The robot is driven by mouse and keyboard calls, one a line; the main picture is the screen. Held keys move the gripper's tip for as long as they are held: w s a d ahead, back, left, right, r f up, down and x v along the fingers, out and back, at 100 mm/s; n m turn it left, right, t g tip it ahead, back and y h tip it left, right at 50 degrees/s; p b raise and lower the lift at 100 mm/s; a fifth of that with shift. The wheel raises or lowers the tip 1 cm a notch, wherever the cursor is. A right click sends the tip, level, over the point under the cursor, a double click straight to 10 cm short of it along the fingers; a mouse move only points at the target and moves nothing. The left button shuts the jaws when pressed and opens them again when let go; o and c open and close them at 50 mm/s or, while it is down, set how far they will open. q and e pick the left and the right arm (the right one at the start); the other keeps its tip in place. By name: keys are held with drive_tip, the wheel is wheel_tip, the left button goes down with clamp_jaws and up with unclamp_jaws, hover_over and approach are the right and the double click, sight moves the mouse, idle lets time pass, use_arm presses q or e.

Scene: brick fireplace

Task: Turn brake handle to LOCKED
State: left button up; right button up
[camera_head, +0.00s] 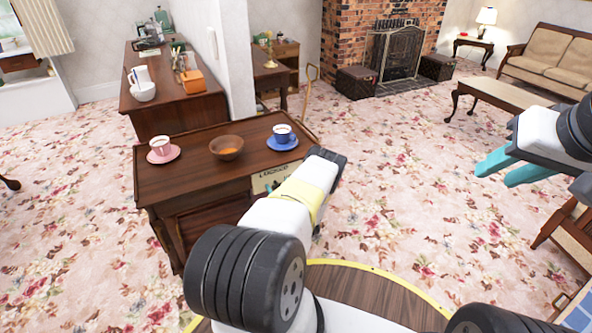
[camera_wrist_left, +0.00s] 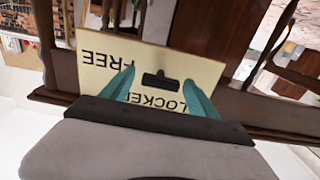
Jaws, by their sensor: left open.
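The brake handle (camera_wrist_left: 160,79) is a small dark bar on a cream plate (camera_wrist_left: 205,70) in the left wrist view. The plate reads FREE and LOCKED, upside down in this view, with FREE at left and LOCKED below the handle. My left gripper (camera_wrist_left: 160,92) is open, its teal fingers on either side of the handle; contact is not clear. In the head view, the plate (camera_head: 266,181) is on the wooden cart's side, partly hidden by my left arm, and the left fingertips are hidden. My right gripper (camera_head: 495,176) is open and empty, away from the cart.
The wooden cart (camera_head: 190,184) carries a pink cup (camera_head: 160,145), a brown bowl (camera_head: 226,147) and a blue cup (camera_head: 282,132) on saucers or its top. A sideboard (camera_head: 190,105) stands behind it. Floral carpet (camera_head: 400,190) is clear to the right.

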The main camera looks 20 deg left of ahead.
use_arm(q)
drive_tip(key=shift+w+a, duration=0.15)
drive_tip(key=shift+a, duration=0.1)
drive_tip(key=c, duration=1.4)
drive_tip(key=shift+o, duration=0.2)
